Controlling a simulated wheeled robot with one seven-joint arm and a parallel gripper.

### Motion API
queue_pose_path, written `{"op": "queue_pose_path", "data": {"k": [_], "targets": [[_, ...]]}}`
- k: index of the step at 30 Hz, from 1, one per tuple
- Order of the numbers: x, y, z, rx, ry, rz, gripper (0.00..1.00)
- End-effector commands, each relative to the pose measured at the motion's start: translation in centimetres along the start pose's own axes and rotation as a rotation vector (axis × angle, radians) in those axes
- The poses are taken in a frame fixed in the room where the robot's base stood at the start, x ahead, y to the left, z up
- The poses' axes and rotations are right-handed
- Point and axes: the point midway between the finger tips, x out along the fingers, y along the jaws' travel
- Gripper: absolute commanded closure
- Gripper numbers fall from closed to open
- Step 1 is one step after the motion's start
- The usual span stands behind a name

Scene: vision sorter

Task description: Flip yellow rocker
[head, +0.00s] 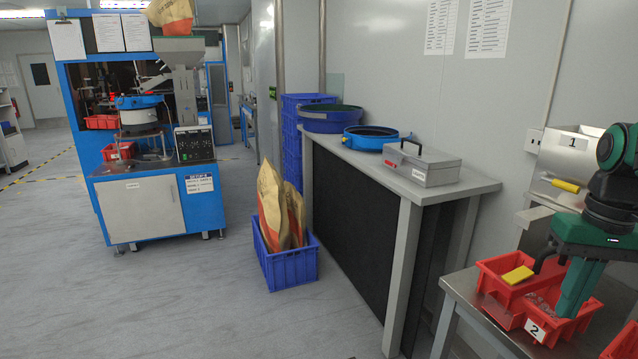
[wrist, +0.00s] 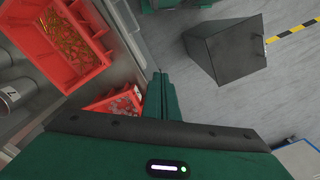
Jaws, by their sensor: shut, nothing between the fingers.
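I cannot make out a yellow rocker in either view. A dark control panel (head: 194,141) with small knobs or switches sits on the blue machine at the left of the head view, too far off to tell its parts apart. My gripper (head: 572,300) is at the right of the head view, pointing down over the red bins on the metal table. In the wrist view my gripper (wrist: 160,80) has its green fingers together and empty, away from the panel.
Red bins (head: 487,282) hold small parts; a yellow piece (head: 518,275) lies at one bin. A hopper marked 1 (head: 572,150) has a yellow handle (head: 565,185). A grey bench (head: 470,186) carries a metal box (head: 424,167). A blue crate (head: 290,268) stands on open floor.

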Motion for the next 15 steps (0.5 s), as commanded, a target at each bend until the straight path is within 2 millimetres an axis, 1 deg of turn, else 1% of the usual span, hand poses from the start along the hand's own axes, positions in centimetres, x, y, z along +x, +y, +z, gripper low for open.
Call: {"op": "queue_pose_path", "data": {"k": [1,3,6,9,11,12,14,15], "targets": [[1.5,0.4,2.5,0.061,0.001,0.001,1.00],[3.4,1.0,5.2,0.142,0.001,0.006,1.00],[5.6,1.6,8.3,0.230,-0.001,0.013,1.00],[7.0,1.9,10.2,0.286,-0.001,0.018,1.00],[7.5,2.1,10.8,0.304,-0.001,0.020,0.86],[7.7,2.1,11.1,0.311,-0.001,0.021,0.76],[7.8,2.1,11.2,0.316,-0.001,0.022,0.62],[7.8,2.2,11.2,0.317,-0.001,0.022,0.56]]}}
